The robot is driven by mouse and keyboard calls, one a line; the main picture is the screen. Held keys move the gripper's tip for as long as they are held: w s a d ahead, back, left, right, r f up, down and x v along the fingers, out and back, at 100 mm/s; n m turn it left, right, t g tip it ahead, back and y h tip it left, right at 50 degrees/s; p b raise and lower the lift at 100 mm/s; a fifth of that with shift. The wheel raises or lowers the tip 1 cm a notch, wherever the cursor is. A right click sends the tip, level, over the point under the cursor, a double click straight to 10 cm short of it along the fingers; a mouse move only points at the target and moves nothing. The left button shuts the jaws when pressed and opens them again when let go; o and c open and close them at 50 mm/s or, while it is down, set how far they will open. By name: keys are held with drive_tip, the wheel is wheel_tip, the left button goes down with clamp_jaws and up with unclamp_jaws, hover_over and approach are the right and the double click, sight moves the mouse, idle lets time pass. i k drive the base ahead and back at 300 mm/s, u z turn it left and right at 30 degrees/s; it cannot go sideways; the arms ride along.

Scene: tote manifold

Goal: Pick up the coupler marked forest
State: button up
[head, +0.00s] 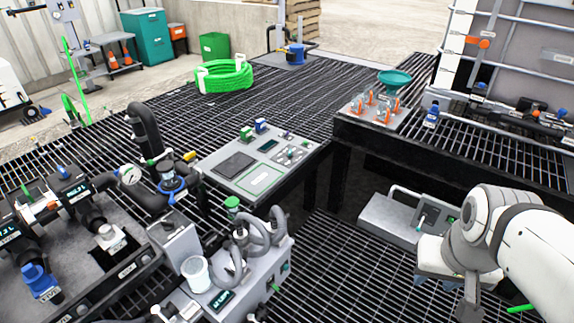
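No coupler with a readable "forest" mark shows; lettering is too small to read. A small green fitting (246,133) stands at the back of the grey work panel (215,152), beside a small blue fitting (261,125). A larger green cap (232,203) sits above the grey hose unit (262,262) at lower centre. I cannot tell which of these, if any, is the forest coupler. My white arm reaches in from the right. My gripper (468,300) points down near the bottom right, apart from these green parts; its fingers are not clear.
A pipe manifold with a gauge (130,174) fills the left. A grey box with a handle (392,219) stands near my arm. Bare grating (345,275) lies at lower centre.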

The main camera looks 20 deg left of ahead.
sight(271, 227)
drive_tip(key=u, duration=0.6)
drive_tip(key=i, duration=0.85)
drive_tip(key=u, duration=0.4)
drive_tip(key=k, duration=0.9)
drive_tip(key=u, duration=0.15)
drive_tip(key=i, duration=0.9)
